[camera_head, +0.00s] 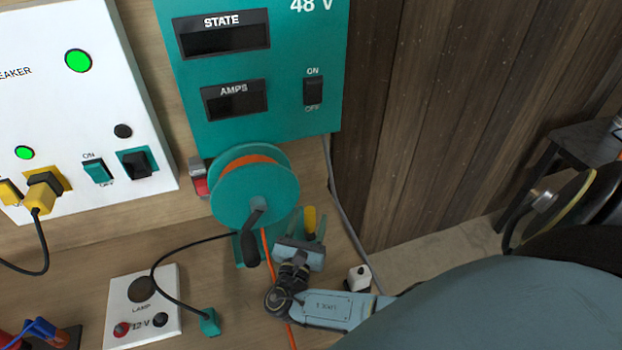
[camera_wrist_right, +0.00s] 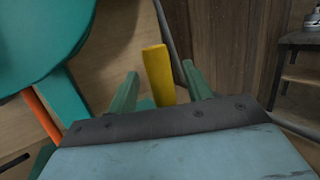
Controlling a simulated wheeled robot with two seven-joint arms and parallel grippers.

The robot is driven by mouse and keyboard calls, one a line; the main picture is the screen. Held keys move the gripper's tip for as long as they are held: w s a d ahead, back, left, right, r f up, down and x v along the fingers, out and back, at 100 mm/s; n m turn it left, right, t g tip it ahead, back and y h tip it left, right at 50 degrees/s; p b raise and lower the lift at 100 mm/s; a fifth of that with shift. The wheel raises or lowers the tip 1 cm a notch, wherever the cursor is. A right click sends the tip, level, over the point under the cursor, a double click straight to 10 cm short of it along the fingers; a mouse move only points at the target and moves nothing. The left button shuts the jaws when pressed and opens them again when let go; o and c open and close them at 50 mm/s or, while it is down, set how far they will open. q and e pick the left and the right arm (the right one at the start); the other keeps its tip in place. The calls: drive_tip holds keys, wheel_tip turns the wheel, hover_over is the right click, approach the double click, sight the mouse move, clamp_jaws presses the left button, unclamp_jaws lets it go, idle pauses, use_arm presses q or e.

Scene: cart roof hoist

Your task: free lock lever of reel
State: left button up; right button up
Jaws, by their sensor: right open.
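The teal reel (camera_head: 238,190) with orange cable wound on it stands on the bench below the 48 V panel. Its dark crank handle (camera_head: 252,245) hangs down at the front. A yellow lever (camera_head: 310,220) stands upright at the reel's right side; I take it for the lock lever. It also shows in the right wrist view (camera_wrist_right: 158,74). My right gripper (camera_head: 308,232) is open, with its green fingers (camera_wrist_right: 160,88) on either side of the yellow lever. I cannot tell whether they touch it. The lever's lower end is hidden behind the gripper body. My left gripper is not in view.
The teal 48 V panel (camera_head: 255,110) and white breaker panel (camera_head: 75,110) stand behind the bench. A small white block (camera_head: 358,278) sits right of my wrist.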

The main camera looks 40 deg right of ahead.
sight(308, 225)
drive_tip(key=v, duration=0.5)
idle(0.4)
